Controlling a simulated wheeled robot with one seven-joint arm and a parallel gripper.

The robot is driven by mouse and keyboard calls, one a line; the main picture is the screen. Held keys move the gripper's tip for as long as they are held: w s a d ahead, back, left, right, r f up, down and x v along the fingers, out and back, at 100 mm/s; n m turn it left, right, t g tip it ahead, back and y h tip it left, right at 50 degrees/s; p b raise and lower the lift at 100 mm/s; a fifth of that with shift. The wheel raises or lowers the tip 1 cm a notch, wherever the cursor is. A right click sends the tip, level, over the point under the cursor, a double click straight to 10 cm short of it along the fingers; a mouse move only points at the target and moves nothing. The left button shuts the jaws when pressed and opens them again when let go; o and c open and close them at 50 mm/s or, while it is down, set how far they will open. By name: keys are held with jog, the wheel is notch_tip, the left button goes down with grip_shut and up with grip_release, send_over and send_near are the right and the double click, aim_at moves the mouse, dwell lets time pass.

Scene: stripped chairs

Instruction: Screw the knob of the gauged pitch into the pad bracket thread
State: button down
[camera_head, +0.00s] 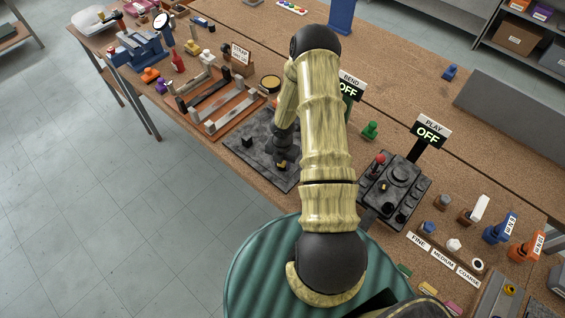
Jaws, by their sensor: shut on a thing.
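My gripper (281,165) is low over a dark grey plate (243,163) near the table's front edge. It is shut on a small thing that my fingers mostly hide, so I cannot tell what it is. A small black block (247,141) stands on the plate left of my gripper. A row at the right carries the labels FINE (418,239), MEDIUM (443,257) and COARSE (467,275). Behind them are a blue-grey piece (428,228), a white piece (453,245) and a dark piece with a white centre (477,264). No thread is readable under my gripper.
A dark control box (394,188) with a red-topped lever and a PLAY OFF sign (430,131) stands right of my arm. An orange-brown frame (222,110) lies left of the plate. A round green ribbed surface (262,268) is below my arm.

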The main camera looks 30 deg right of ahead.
jog(key=m+b, duration=0.1)
jog(key=m, duration=0.4)
jog(key=shift+f+b, duration=0.15)
jog(key=shift+b, duration=0.2)
jog(key=m+b, duration=0.1)
jog(key=m, duration=0.5)
jog(key=c, duration=1.4)
grip_release()
jog(key=shift+m, duration=0.7)
jog(key=o, duration=0.5)
jog(key=shift+r, duration=0.25)
notch_tip(320, 180, up, 17)
jog(key=b, duration=0.2)
jog(key=shift+b, duration=0.35)
jog(key=shift+r, duration=0.1)
